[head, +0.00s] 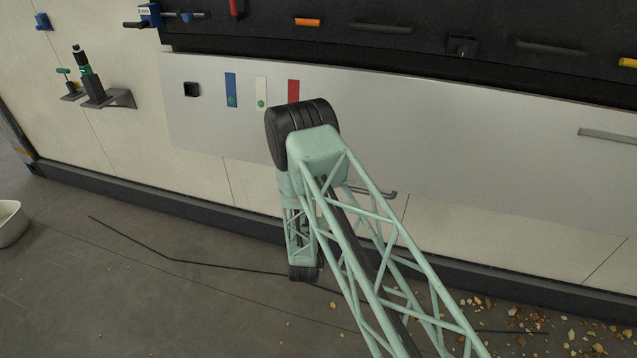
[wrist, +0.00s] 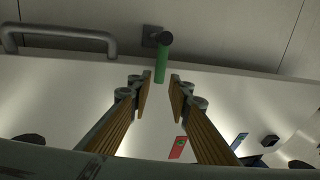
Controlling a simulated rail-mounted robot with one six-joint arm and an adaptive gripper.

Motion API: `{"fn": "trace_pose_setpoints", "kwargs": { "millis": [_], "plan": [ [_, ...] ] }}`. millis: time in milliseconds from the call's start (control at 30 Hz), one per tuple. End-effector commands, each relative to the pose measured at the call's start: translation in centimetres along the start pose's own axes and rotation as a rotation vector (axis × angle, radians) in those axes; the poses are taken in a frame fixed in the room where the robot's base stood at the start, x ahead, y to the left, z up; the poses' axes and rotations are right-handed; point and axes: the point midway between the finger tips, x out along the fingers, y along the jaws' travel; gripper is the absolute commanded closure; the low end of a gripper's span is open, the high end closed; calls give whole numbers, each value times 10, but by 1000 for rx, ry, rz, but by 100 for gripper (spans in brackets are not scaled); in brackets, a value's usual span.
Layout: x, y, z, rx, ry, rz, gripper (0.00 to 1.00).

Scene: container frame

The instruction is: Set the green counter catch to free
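In the wrist view, a green bar, which looks like the counter catch (wrist: 161,62), sticks out from a dark round pivot (wrist: 164,38) on a small dark mount. It lies at the edge of the light panel, its free end pointing toward the gap between my fingers. My gripper (wrist: 160,88) is open, its two ridged fingers apart, with the bar just beyond the tips and nothing held. I cannot tell whether the fingertips touch it. In the head view my arm hides the gripper, and I cannot make out this bar there.
A grey bar handle (wrist: 60,34) is left of the catch in the wrist view. Blue (head: 230,88), white (head: 261,92) and red (head: 293,91) plates are on the light panel (head: 470,150). A green-and-black device (head: 90,82) stands on a wall bracket. Rubble (head: 490,308) lies on the floor.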

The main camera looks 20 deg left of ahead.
Motion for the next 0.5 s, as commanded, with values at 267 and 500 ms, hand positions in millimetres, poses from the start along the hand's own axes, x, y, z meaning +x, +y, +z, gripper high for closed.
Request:
{"fn": "trace_pose_setpoints", "kwargs": {
  "millis": [267, 500],
  "plan": [
    [37, 0, 0, 1, 1, 1, 82],
    [58, 0, 0, 1, 1, 1, 82]
  ]
}}
